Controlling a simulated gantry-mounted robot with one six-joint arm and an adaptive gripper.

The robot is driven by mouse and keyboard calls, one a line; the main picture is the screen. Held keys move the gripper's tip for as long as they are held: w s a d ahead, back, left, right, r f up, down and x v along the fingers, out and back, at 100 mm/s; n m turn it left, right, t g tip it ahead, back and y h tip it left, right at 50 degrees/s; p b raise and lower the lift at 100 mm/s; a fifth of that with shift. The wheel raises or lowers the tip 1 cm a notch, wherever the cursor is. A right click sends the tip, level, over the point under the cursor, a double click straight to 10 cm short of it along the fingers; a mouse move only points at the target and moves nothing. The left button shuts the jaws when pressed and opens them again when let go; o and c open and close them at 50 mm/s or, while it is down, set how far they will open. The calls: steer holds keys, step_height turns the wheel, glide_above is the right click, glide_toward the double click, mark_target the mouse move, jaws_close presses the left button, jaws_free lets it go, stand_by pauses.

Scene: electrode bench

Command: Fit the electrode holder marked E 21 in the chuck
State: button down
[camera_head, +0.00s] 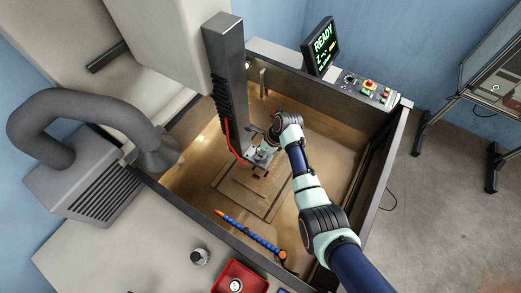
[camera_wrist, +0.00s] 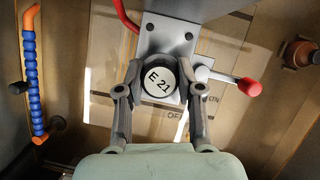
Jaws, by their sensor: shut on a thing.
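The electrode holder marked E 21 (camera_wrist: 159,81) sits between the fingers of my gripper (camera_wrist: 160,80) in the wrist view, its round white label facing the camera. My gripper is shut on it. Just beyond the holder in the same view is the grey chuck (camera_wrist: 172,38) with a lever (camera_wrist: 222,78) ending in a red knob. The holder overlaps the chuck plate in the picture; whether it is seated is hidden. In the head view my gripper (camera_head: 262,157) is at the foot of the vertical machine head (camera_head: 224,70), and the holder is too small to make out.
A blue segmented hose with an orange tip (camera_head: 250,232) stands at the tank's near side; it also shows in the wrist view (camera_wrist: 34,85). A red tray (camera_head: 256,277) and a small round holder (camera_head: 200,257) are on the front bench. The tank walls (camera_head: 375,140) surround the work area.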

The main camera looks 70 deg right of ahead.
steer(key=shift+f, duration=0.1)
steer(key=shift+f+b, duration=0.5)
steer(key=shift+f, duration=0.25)
steer(key=shift+c, duration=0.5)
jaws_free()
steer(key=shift+r, duration=0.1)
step_height(320, 180, up, 4)
steer(key=p, duration=0.4)
steer(key=shift+r+p, duration=0.2)
steer(key=shift+p, duration=0.2)
steer(key=shift+r, duration=0.7)
